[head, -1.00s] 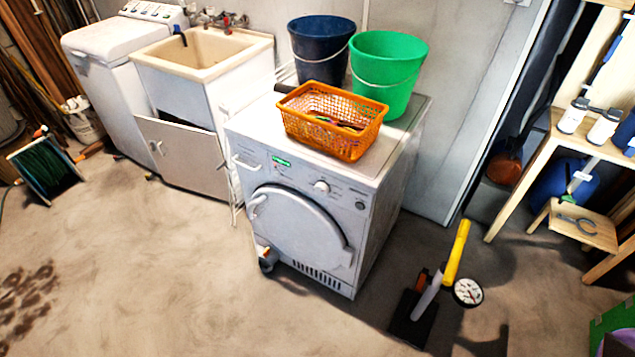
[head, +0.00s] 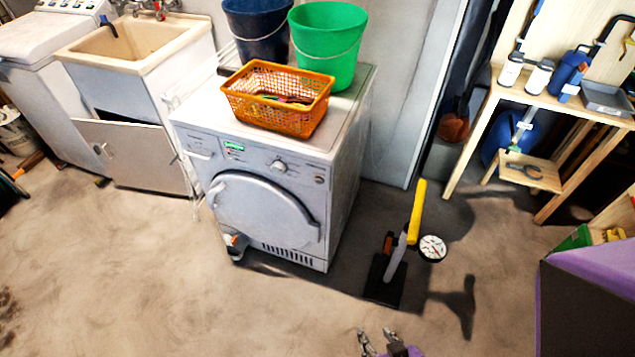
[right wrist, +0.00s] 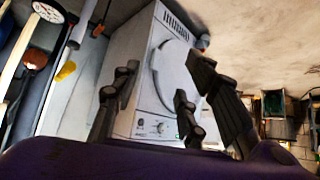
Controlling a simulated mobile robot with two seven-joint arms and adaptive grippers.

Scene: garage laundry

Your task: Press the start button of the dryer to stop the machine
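The white dryer (head: 262,208) stands against the wall with its round door closed. Its front panel has a lit green display (head: 234,146), a round knob (head: 279,166) and a small dark round button (head: 320,180) at the right end. I cannot read which control is the start button. My right gripper (head: 377,338) shows at the bottom edge in the head view, apart from the dryer and in front of it. In the right wrist view its fingers are spread and empty, with the dryer's panel and knob (right wrist: 160,128) beyond them. My left gripper is not in view.
An orange basket (head: 279,98) and blue (head: 260,30) and green (head: 327,46) buckets stand on the dryer. A yellow-handled pump with gauge (head: 397,262) stands on the floor right of it. A wooden workbench (head: 548,101) is at right.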

